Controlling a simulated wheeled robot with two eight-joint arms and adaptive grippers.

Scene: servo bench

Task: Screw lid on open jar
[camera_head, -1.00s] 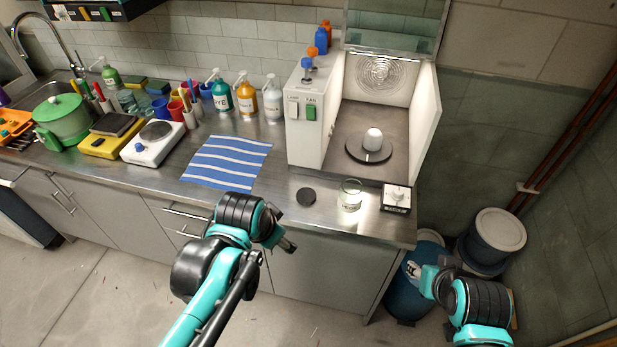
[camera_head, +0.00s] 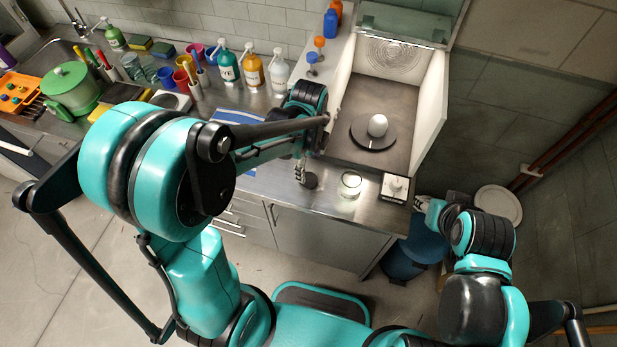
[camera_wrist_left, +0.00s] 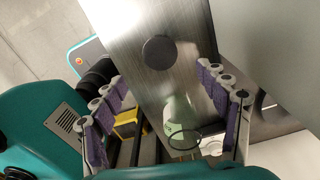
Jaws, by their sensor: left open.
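The dark round lid (camera_head: 310,181) lies flat on the steel bench, left of the jar. In the left wrist view the lid (camera_wrist_left: 159,51) shows beyond the fingertips. The open clear glass jar (camera_head: 349,184) stands upright on the bench; a clear round rim low in the left wrist view (camera_wrist_left: 183,140) appears to be it. My left gripper (camera_head: 300,170) is open and empty, beside the lid in the head view, with its padded fingers (camera_wrist_left: 163,78) spread wide. My right gripper (camera_head: 424,206) is off the bench's right end, small, its jaws unclear.
A small white device (camera_head: 395,187) stands right of the jar by the bench end. The open booth with a dark turntable (camera_head: 362,136) and white egg-shaped object (camera_head: 378,125) is behind. A blue-striped cloth (camera_head: 232,117) lies left, partly hidden by my arm. Pump bottles (camera_head: 253,70) stand farther back.

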